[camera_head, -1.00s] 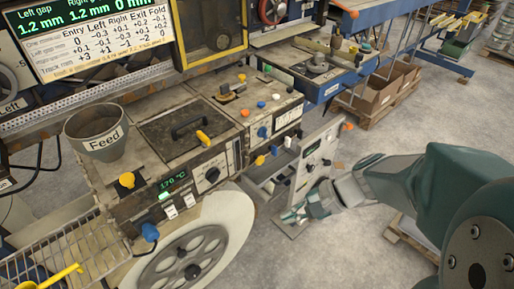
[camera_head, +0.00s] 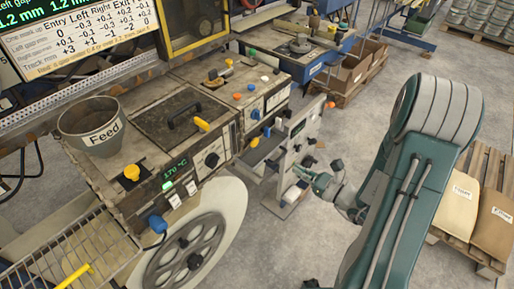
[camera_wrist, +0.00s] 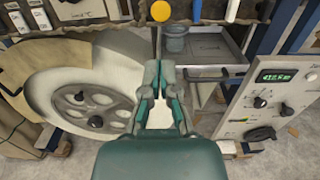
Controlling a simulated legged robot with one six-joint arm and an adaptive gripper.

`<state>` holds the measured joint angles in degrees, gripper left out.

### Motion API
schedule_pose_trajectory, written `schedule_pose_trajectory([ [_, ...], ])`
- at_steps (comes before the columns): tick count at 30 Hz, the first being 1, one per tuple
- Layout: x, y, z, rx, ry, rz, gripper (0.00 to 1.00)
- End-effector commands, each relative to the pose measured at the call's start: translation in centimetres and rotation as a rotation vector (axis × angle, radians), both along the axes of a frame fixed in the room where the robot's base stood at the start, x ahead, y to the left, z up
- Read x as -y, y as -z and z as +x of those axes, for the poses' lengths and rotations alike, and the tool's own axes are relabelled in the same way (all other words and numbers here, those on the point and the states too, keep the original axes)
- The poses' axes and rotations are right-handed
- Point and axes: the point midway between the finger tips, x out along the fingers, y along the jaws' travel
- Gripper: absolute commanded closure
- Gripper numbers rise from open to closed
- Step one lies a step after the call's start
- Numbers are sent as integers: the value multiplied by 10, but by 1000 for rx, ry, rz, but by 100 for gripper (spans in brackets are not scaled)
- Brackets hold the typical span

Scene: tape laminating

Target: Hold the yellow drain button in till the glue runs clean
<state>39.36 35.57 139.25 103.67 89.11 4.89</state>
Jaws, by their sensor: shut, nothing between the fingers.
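A round yellow button (camera_wrist: 160,11) shows at the top middle of the wrist view. It appears to be the yellow knob (camera_head: 254,142) on the machine front in the head view; its label cannot be read. My gripper (camera_wrist: 159,66) is shut and empty, its fingertips below the button in the picture and apart from it. In the head view my gripper (camera_head: 303,172) is out in front of the machine, right of the button. A grey tray (camera_wrist: 205,52) below the button holds a small container (camera_wrist: 174,40). Glue flow cannot be made out.
A panel with knobs and a green display (camera_wrist: 270,100) stands right of my gripper. A large pale wheel (camera_wrist: 80,90) is to the left. Another yellow knob (camera_head: 131,173) sits near the Feed cup (camera_head: 92,125).

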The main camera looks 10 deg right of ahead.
Motion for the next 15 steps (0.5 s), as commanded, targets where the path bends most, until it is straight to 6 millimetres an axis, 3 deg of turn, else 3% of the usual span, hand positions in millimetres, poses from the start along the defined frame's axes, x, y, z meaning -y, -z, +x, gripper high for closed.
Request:
schedule_pose_trajectory([
  [10, 1, 1, 1, -1, 5, 3, 100],
  [15, -8, 1, 11, 0, 1, 2, 100],
])
